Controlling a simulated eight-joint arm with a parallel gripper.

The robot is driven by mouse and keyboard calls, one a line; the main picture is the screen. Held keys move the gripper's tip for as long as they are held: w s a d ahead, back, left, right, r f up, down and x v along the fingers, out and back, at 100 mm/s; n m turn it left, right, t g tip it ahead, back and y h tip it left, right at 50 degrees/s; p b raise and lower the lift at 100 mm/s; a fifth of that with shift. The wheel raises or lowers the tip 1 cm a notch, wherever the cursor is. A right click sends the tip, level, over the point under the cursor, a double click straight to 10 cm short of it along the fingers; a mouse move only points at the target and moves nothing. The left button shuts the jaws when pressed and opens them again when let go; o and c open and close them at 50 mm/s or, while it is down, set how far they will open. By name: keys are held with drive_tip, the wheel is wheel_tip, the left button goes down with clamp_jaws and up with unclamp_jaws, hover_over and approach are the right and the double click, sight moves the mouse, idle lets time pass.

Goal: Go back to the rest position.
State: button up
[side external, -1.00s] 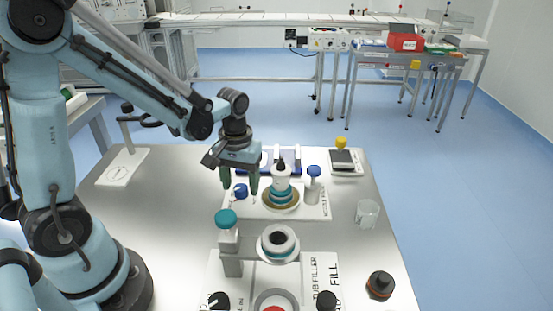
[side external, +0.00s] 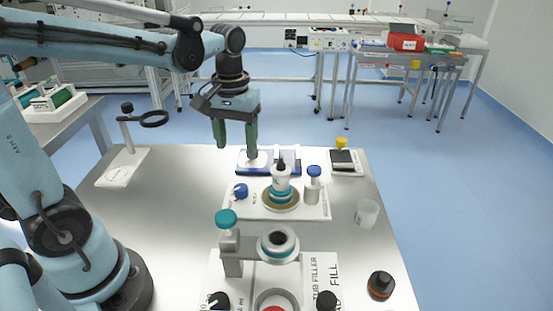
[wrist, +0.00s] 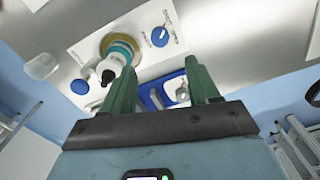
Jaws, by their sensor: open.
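My gripper (side external: 236,139) is open, with its two green fingers apart and pointing down. It hangs above the metal table, over the back part of the bench. In the wrist view my gripper (wrist: 160,85) shows both fingers spread with nothing held between them. A blue tray (side external: 243,168) with a small white item lies on the table below and behind the fingers; the blue tray also shows in the wrist view (wrist: 150,101).
A white bottle with a dark tip (side external: 281,180) stands on a teal-ringed round seat. A blue-capped vial (side external: 313,186), a scale (side external: 345,161), a clear beaker (side external: 367,213) and a ring stand (side external: 127,135) are nearby. The table's left middle is clear.

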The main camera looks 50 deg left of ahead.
drive_tip(key=shift+s+r, duration=0.1)
idle(0.3)
drive_tip(key=s+d+m+t, duration=0.1)
drive_tip(key=m+t, duration=0.1)
drive_tip(key=s+d+m+t, duration=0.1)
drive_tip(key=m+t, duration=0.1)
drive_tip(key=s+d+m+t, duration=0.1)
drive_tip(key=s+m+t, duration=0.1)
drive_tip(key=t, duration=0.1)
drive_tip(key=shift+d+f, duration=0.35)
drive_tip(key=shift+f, duration=0.05)
